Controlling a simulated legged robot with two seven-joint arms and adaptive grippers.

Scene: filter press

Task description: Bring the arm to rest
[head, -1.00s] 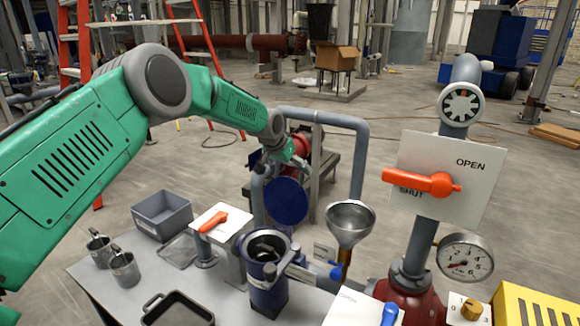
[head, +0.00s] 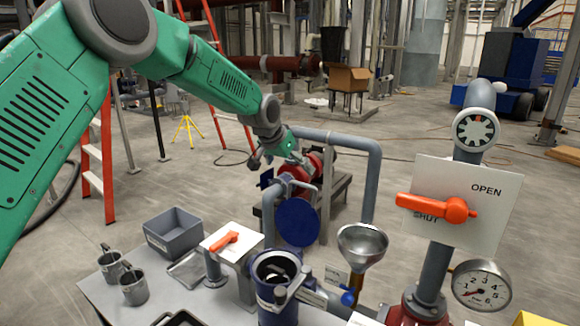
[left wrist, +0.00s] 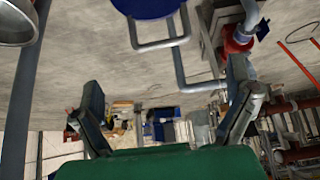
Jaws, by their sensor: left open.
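My left arm comes in from the left in the head view. Its gripper (head: 281,163) is in the air above and behind the raised blue disc (head: 298,226), in front of the red machinery. The left wrist view shows its two fingers spread apart with nothing between them (left wrist: 165,108). Part of the blue disc also shows at the top of the left wrist view (left wrist: 148,7). My right gripper is in neither view.
A bench (head: 187,300) carries a blue open-topped vessel (head: 277,306), a grey bin (head: 172,238), metal cups (head: 133,289) and an orange-handled valve (head: 224,241). A funnel (head: 362,245), pipes, the OPEN/SHUT panel (head: 480,205) and a gauge (head: 482,285) stand right.

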